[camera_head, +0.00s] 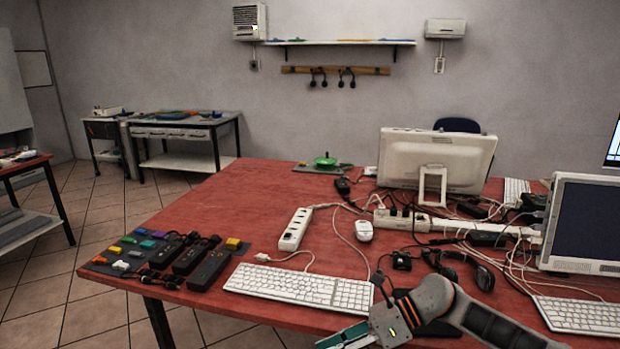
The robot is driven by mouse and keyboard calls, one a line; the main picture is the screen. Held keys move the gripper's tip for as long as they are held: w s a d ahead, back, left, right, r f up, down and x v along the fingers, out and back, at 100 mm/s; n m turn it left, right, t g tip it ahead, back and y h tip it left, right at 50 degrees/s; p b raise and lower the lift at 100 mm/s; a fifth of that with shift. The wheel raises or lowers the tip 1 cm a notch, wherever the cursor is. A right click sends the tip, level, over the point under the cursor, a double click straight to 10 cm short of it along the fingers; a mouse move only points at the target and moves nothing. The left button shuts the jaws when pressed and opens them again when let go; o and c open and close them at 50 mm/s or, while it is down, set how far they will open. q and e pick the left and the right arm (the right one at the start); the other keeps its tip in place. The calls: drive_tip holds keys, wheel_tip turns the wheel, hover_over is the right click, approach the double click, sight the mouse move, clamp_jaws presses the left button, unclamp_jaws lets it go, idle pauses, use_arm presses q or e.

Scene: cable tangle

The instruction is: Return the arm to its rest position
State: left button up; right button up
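My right arm (485,322) comes in from the lower right over the front edge of the red table (215,220). Its gripper (342,338) points left, below the white keyboard (300,288), and has greenish finger pads. The picture's bottom edge is close to the fingers, so I cannot tell whether they are open or shut. I see no object held in them. My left arm and gripper are not in view.
Tangled cables, power strips (294,230), a mouse (364,230) and headphones (460,268) lie across the table. Monitors (436,160) stand at the back and right. A dark mat with small coloured connectors (129,240) and black adapters (209,270) lies at left.

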drive_tip(key=s+a+r+m+t+y+p, duration=0.2)
drive_tip(key=s+a+r+m+t+y, duration=0.35)
drive_tip(key=m, duration=0.75)
drive_tip(key=s+d+f+m+t+h+p, duration=0.15)
drive_tip(key=d+f+m+t+h, duration=0.9)
drive_tip(key=m, duration=1.15)
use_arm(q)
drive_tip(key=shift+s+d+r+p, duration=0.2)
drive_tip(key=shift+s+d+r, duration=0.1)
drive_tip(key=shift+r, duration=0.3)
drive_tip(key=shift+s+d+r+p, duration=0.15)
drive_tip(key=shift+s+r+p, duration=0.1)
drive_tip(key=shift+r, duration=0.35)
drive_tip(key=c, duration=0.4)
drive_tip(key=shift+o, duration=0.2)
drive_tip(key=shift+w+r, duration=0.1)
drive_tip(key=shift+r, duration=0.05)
use_arm(e)
drive_tip(key=s+d+f+m+g+h, duration=0.4)
drive_tip(key=s+d+f+m, duration=0.5)
drive_tip(key=s, duration=0.7)
wheel_tip(320, 180, down, 5)
drive_tip(key=shift+s+d+r+m+h, duration=0.15)
drive_tip(key=shift+d+m+h, duration=0.3)
drive_tip(key=shift+d, duration=0.6)
